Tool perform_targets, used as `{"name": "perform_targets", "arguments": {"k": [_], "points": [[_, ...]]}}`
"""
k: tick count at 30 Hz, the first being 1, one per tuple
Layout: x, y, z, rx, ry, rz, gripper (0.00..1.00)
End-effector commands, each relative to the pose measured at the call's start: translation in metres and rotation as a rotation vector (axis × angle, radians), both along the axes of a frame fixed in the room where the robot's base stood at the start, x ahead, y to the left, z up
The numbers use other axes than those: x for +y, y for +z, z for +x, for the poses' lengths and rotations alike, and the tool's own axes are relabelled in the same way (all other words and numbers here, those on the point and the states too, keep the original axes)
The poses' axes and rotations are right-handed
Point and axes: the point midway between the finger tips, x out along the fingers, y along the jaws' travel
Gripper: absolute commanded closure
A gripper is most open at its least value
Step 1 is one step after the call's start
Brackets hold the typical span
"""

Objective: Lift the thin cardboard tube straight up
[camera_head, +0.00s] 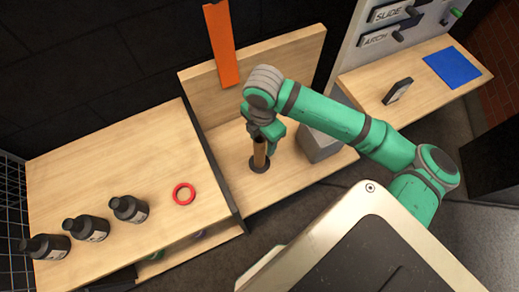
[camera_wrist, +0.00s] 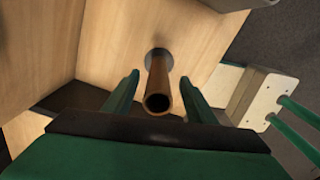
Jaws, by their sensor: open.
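The thin cardboard tube (camera_head: 260,153) is brown and stands upright in a dark round holder (camera_head: 259,166) on the lower wooden shelf. In the wrist view the tube (camera_wrist: 159,88) shows its open end toward the camera, and its base meets the grey ring (camera_wrist: 158,57). My gripper (camera_head: 263,135) is above the tube in the head view, with part of the tube's top hidden by it. In the wrist view my gripper (camera_wrist: 160,82) is open, with one green finger on each side of the tube and gaps visible between.
A wooden table (camera_head: 100,180) at left holds several black bottles (camera_head: 129,209) and a red ring (camera_head: 184,194). An orange strip (camera_head: 219,45) hangs by the wooden back panel (camera_head: 280,62). A grey block (camera_head: 318,144) stands right of the tube. A right-hand shelf holds a blue mat (camera_head: 452,67).

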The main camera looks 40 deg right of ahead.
Motion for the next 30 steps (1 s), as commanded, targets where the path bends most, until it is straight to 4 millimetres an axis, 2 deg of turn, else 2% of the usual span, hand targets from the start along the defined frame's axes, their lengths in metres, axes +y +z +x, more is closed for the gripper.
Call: {"name": "perform_targets", "arguments": {"k": [9,18,20,24,30], "points": [[0.006,-0.041,0.001,0.001,0.000,0.003,0.49],[0.006,-0.045,0.001,-0.001,0.002,0.001,0.49],[0.006,-0.045,0.001,-0.001,0.002,0.001,0.61],[0.006,-0.045,0.001,-0.001,0.002,0.001,0.93],[0.006,-0.045,0.001,-0.001,0.002,0.001,0.92]]}}
